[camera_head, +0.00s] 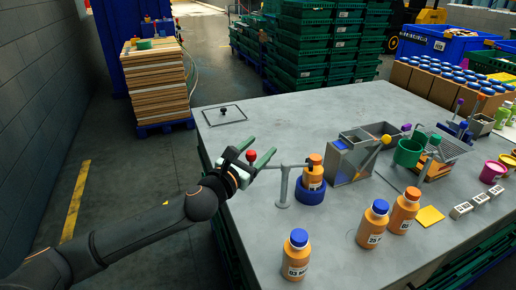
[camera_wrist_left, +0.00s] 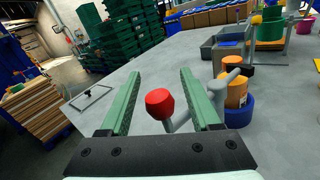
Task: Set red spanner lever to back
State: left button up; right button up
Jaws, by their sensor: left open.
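The spanner is a grey stand (camera_head: 284,190) with a horizontal arm, and its lever ends in a red knob (camera_head: 251,156). The arm reaches toward an orange bottle (camera_head: 313,172) with an orange cap, which sits in a blue ring holder (camera_head: 310,193). My left gripper (camera_head: 260,158) is open, with its green fingers on either side of the red knob. In the left wrist view the red knob (camera_wrist_left: 160,103) shows between the two open fingers (camera_wrist_left: 160,95), apart from both. My right gripper is in neither view.
Bottles with blue caps (camera_head: 373,222) (camera_head: 297,254) and an orange-capped bottle (camera_head: 404,210) stand near the table's front. A grey bin (camera_head: 347,160) is right of the holder. A flat frame with a black knob (camera_head: 223,110) lies at the back left. The table's left part is clear.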

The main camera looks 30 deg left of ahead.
pick_arm(q)
grip_shut()
dwell(0.4)
dwell(0.9)
